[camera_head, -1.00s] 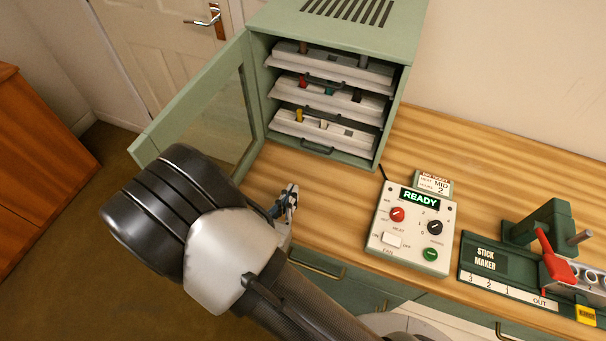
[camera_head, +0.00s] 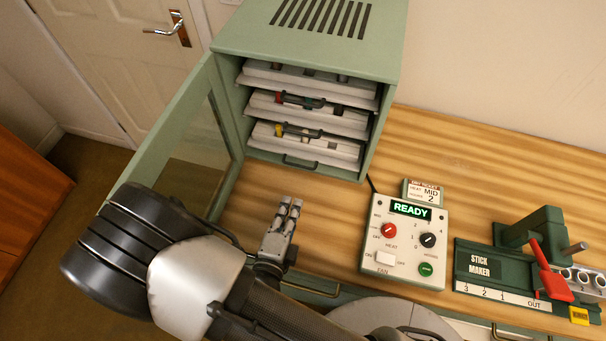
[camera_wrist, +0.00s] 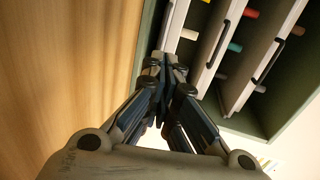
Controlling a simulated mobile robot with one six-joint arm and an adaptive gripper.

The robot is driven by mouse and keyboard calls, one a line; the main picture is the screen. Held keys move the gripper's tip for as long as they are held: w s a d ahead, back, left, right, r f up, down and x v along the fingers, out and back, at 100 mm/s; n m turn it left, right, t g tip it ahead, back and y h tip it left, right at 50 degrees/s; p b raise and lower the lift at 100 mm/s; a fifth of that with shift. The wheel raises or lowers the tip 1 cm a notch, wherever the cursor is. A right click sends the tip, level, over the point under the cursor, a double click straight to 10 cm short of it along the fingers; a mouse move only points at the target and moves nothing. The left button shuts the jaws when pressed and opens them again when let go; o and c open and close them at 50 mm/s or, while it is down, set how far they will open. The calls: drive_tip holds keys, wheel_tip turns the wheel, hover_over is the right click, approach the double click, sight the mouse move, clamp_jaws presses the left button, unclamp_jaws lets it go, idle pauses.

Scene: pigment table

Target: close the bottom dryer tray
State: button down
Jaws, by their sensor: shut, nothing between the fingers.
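The green dryer cabinet (camera_head: 300,35) stands at the back of the table with its glass door (camera_head: 200,150) swung open to the left. Three pale trays are stacked inside. The bottom tray (camera_head: 325,152) has a dark handle (camera_head: 300,163) low on its front and holds a yellow piece; I cannot tell exactly how far out it sits. My gripper (camera_head: 291,203) is shut and empty above the table, in front of the dryer and pointing toward it. In the wrist view my closed fingertips (camera_wrist: 165,62) are near the bottom tray (camera_wrist: 176,20); contact is unclear.
The middle tray (camera_head: 345,119) and top tray (camera_head: 350,87) are above. A control box (camera_head: 405,240) reading READY stands to the right, with the stick maker (camera_head: 520,262) beyond it. Bare wood lies between my gripper and the dryer.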

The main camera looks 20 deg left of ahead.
drive_tip(key=b, duration=0.2)
approach(307, 159)
drive_tip(key=w, duration=0.1)
drive_tip(key=w+f, duration=0.1)
drive_tip(key=shift+w+f, duration=0.2)
drive_tip(key=shift+w, duration=0.2)
drive_tip(key=shift+w+a, duration=0.2)
drive_tip(key=shift+w, duration=0.3)
drive_tip(key=x, duration=0.3)
drive_tip(key=shift+w+r, duration=0.25)
drive_tip(key=shift+r, duration=0.05)
drive_tip(key=shift+s, duration=0.1)
drive_tip(key=shift+s+r+p, duration=0.15)
drive_tip(key=shift+s+p, duration=0.2)
drive_tip(key=shift+s, duration=0.15)
drive_tip(key=p+v, duration=0.2)
drive_tip(key=v, duration=1.1)
drive_tip(key=shift+d+p, duration=0.1)
drive_tip(key=shift+p, duration=0.3)
